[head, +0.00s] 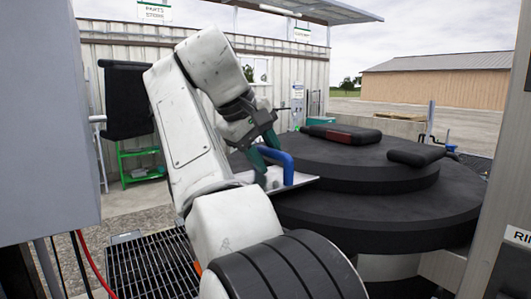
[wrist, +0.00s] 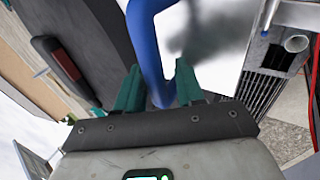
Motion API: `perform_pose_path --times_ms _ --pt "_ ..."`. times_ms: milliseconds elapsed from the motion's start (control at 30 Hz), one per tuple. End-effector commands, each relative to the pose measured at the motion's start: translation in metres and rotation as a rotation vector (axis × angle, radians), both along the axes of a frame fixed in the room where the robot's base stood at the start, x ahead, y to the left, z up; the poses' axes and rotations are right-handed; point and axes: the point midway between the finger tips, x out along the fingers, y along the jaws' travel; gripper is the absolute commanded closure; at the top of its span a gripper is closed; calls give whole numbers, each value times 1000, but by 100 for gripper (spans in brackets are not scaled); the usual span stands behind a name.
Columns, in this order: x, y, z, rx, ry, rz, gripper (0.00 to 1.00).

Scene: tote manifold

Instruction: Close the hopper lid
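A pale flat plate (head: 300,181) with a blue U-shaped handle (head: 286,164) shows near the middle of the head view, in front of the round black platform. It seems to be the hopper lid; its hinge and the hopper opening are not clear. My gripper (head: 266,178) is at the handle, on its left side in the head view. In the wrist view the blue handle (wrist: 147,45) passes between the two teal fingers (wrist: 158,75), with the bright plate (wrist: 215,45) beyond. The fingers are apart, but I cannot tell whether both press on the handle.
The stepped round black platform (head: 360,215) stands to the right, bearing a black-and-red pad (head: 341,134) and a black pad (head: 416,155). A grey cabinet (head: 45,120) is close on the left. A floor grate (head: 155,265) lies below. A green rack (head: 140,160) stands behind.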

Motion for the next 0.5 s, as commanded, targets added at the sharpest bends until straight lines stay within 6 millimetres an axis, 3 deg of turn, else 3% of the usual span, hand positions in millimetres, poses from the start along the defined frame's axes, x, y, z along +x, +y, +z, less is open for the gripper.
perform_pose_path --times_ms 300,500 --pt "-1 1 3 0 -1 -1 61" --pt "-10 13 25 1 -4 0 61"
